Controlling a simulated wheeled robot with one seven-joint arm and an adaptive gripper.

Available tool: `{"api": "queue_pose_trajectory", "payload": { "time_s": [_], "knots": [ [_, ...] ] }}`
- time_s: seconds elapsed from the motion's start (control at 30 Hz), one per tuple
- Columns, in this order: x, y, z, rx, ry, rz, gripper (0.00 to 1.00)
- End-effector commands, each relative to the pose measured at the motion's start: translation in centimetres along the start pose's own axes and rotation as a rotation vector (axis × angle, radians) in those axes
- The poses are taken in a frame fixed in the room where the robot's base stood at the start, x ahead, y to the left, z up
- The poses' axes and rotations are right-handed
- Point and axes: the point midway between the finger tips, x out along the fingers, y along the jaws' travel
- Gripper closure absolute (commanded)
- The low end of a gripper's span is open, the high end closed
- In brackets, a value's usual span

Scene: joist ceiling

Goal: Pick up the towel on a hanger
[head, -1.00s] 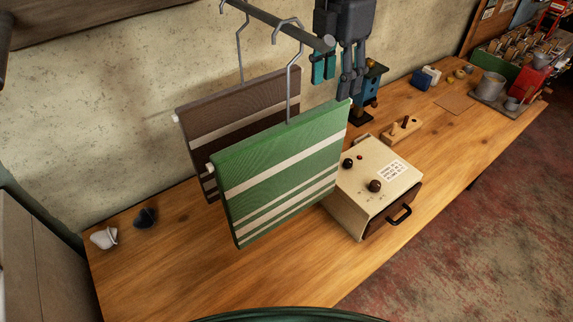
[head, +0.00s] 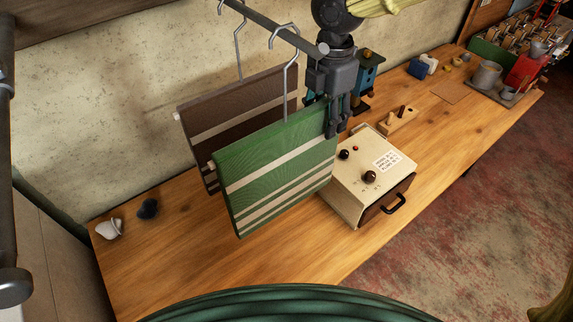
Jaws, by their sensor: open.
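A green towel with cream stripes (head: 275,170) hangs on a grey wire hanger (head: 286,85) from a metal rod (head: 270,25). A brown towel with pale stripes (head: 235,108) hangs on a second hanger (head: 238,50) behind it, partly hidden by the green one. My gripper (head: 335,125) points down at the right end of the green towel, its dark fingers open around or beside the towel's upper right corner. I cannot tell whether the fingers touch the towel.
A wooden bench (head: 165,265) runs below. A cream box with knobs and a drawer (head: 365,175) stands right of the green towel. A wooden peg block (head: 398,120) and a blue lantern-like object (head: 368,75) are behind it. Small white (head: 108,228) and dark (head: 148,208) items lie at left.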

Motion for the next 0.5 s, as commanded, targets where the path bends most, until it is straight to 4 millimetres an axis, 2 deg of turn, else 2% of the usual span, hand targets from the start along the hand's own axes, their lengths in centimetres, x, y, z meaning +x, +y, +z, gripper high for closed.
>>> {"api": "queue_pose_trajectory", "payload": {
  "time_s": [0.13, 0.4, 0.5],
  "knots": [
    [1.14, -0.01, -0.03, 0.000, 0.000, -0.001, 0.52],
    [1.41, 0.03, -0.03, 0.000, 0.000, 0.000, 0.52],
    [1.41, 0.03, -0.02, 0.000, 0.000, 0.000, 0.68]
  ]
}}
